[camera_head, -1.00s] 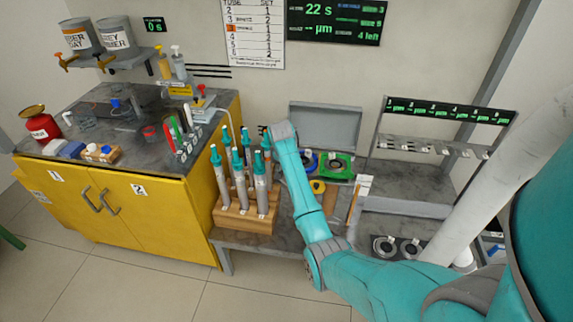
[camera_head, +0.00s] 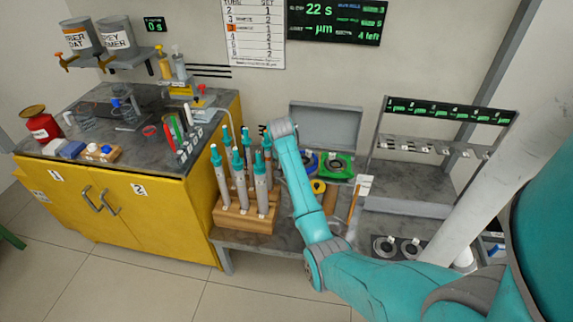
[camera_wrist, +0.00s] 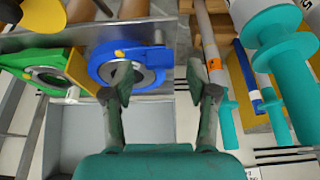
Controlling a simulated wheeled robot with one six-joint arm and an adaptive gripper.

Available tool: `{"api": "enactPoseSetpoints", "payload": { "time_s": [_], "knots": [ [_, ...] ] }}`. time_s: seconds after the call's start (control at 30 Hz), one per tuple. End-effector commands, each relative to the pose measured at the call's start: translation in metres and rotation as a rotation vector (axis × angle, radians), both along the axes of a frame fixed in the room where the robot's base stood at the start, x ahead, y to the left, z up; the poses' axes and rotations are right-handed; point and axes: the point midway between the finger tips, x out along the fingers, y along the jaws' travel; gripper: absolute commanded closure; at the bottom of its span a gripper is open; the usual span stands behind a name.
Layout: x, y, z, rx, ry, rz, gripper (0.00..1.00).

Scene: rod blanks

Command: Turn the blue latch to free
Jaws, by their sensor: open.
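A blue fixture (camera_wrist: 97,76) with a round metal-lined opening and a small yellow mark shows in the wrist view, set on a grey plate. I cannot tell which way its latch is turned. It also shows in the head view (camera_head: 308,162), partly hidden by my arm. My gripper (camera_wrist: 166,86) is open and empty in the wrist view. Its left finger overlaps the blue fixture's right part in the picture, and its right finger is clear of it. Contact cannot be told. In the head view my gripper is hidden behind my arm.
A green fixture (camera_wrist: 40,62) sits beside the blue one. A wooden block (camera_head: 247,222) holds several teal-handled rods close to my arm; some show large in the wrist view (camera_wrist: 272,40). An open grey case (camera_head: 325,125) stands behind. A grey rack (camera_head: 405,208) is at right.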

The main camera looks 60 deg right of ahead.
Motion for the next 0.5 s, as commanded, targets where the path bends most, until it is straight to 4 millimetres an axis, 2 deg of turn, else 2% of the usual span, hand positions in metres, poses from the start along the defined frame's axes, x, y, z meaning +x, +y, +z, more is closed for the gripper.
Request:
{"api": "enactPoseSetpoints", "payload": {
  "time_s": [0.3, 0.5],
  "knots": [
    [-0.008, 0.022, 0.058, -0.002, -0.003, 0.001, 0.42],
    [-0.012, 0.033, 0.084, -0.001, -0.001, 0.001, 0.42]
  ]
}}
